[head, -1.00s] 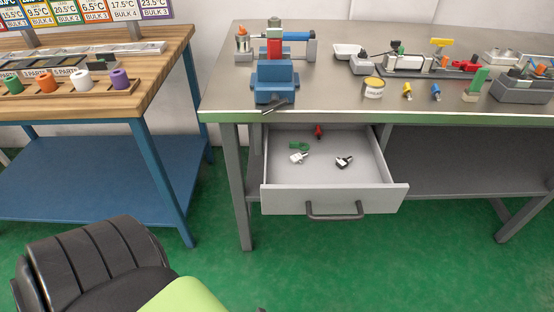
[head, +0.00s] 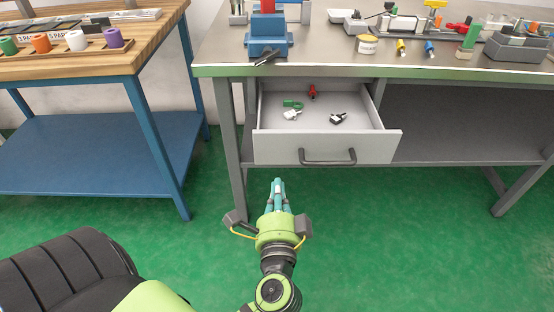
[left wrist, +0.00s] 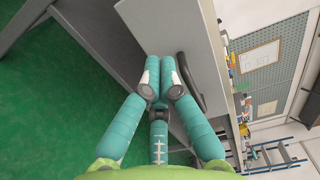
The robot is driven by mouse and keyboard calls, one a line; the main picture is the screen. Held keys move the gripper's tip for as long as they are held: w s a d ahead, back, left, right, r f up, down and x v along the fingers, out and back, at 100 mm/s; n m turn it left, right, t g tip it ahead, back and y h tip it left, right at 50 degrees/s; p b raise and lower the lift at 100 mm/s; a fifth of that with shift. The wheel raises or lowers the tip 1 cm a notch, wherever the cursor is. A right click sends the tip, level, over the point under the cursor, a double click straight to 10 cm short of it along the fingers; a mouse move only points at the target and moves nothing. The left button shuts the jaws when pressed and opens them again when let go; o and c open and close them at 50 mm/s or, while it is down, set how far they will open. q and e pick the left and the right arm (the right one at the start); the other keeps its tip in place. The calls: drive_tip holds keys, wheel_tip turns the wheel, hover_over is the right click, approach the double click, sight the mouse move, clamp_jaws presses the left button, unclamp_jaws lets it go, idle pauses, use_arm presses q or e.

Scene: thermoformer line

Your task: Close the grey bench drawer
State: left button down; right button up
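The grey bench drawer (head: 330,146) is pulled out under the steel-topped bench, with its inside showing. Its dark bar handle (head: 327,160) is on the front panel. My left gripper (head: 277,184) is in front of the drawer, below and to the left of the handle in the head view. Its teal fingers are drawn together and hold nothing visible. In the left wrist view the fingers (left wrist: 160,72) overlap the light grey drawer front (left wrist: 190,38), and the handle (left wrist: 188,82) is partly hidden behind them. I cannot tell whether they touch. My right gripper is not in view.
Several small green, white, black and red items lie in the drawer. The bench (head: 305,71) carries a blue vise (head: 268,38) and tools. A wooden-topped table (head: 150,60) stands at left, and a black chair-like object (head: 70,268) at lower left. Green floor (head: 420,250) is clear at right.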

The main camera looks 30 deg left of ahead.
sight(278, 153)
use_arm(q)
drive_tip(key=p+x, duration=0.1)
drive_tip(key=x, duration=0.7)
drive_tip(key=shift+w+a, duration=0.15)
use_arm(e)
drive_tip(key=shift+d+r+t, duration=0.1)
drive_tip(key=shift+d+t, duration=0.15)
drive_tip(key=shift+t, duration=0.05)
use_arm(q)
drive_tip(key=shift+w+a, duration=0.4)
drive_tip(key=shift+w, duration=0.15)
drive_tip(key=b+x, duration=0.3)
drive_tip(key=x, duration=1.6)
drive_tip(key=shift+w+a+f, duration=0.15)
drive_tip(key=shift+w+a+b, duration=0.35)
drive_tip(key=shift+w+b, duration=0.05)
drive_tip(key=shift+w, duration=0.1)
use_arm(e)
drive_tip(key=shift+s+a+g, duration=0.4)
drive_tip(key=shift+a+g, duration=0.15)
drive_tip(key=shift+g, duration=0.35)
